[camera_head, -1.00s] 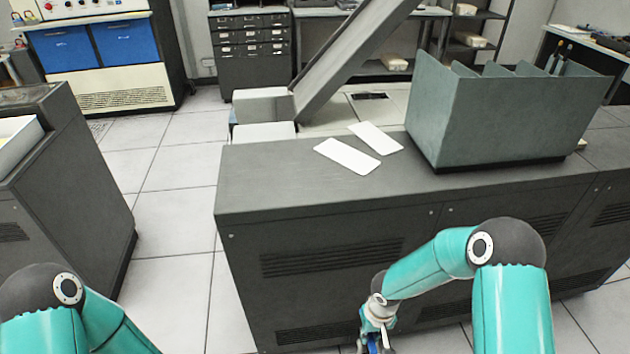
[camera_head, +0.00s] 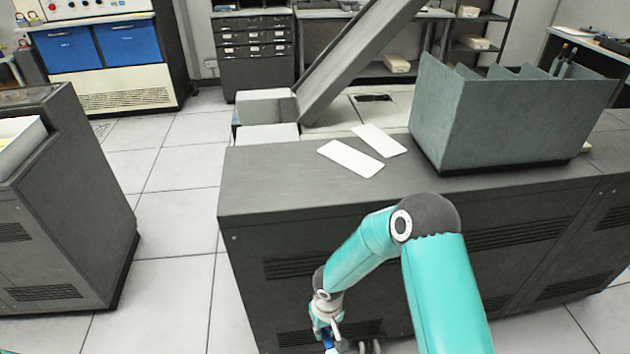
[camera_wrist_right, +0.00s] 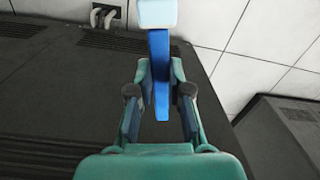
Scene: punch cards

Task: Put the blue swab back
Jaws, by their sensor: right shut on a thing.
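The blue swab has a flat blue handle (camera_wrist_right: 159,75) and a pale, blocky head (camera_wrist_right: 157,14) in the right wrist view. My right gripper (camera_wrist_right: 160,72) is shut on its handle, with a finger on each side and the head pointing away from the wrist. In the head view my right gripper (camera_head: 328,330) is low in front of the dark cabinet (camera_head: 300,205), below its top. Only a bit of blue (camera_head: 328,341) shows there; the rest of the swab is hidden or cut off. My left gripper is out of view.
A grey-green bin with dividers (camera_head: 490,118) stands on the cabinet's right part, with dark, slim items (camera_head: 562,62) at its back right. Two white cards (camera_head: 351,158) (camera_head: 380,140) lie left of it. The cabinet's front left top is clear. Another cabinet (camera_head: 70,210) stands left across open floor.

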